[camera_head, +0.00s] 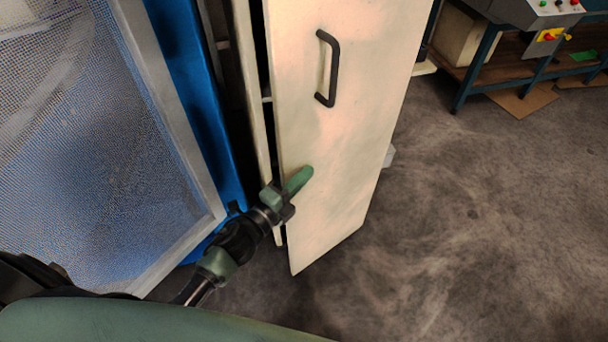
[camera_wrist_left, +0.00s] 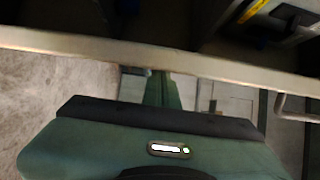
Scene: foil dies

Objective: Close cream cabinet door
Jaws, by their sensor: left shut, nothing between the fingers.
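The cream cabinet door (camera_head: 350,120) stands in the middle of the head view, ajar, with a dark gap along its left edge. Its black bar handle (camera_head: 332,70) is on the upper part. My left gripper (camera_head: 300,180) is shut and empty. Its green fingers overlap the lower left part of the door in the head view; I cannot tell whether they touch it. In the left wrist view the shut fingers (camera_wrist_left: 162,90) reach up to a pale edge (camera_wrist_left: 220,67) that crosses the picture, with a dark space beyond. My right gripper is not in view.
A blue-framed machine with a mesh panel (camera_head: 90,130) stands close on the left. A workbench with a grey control box (camera_head: 535,12) is at the upper right.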

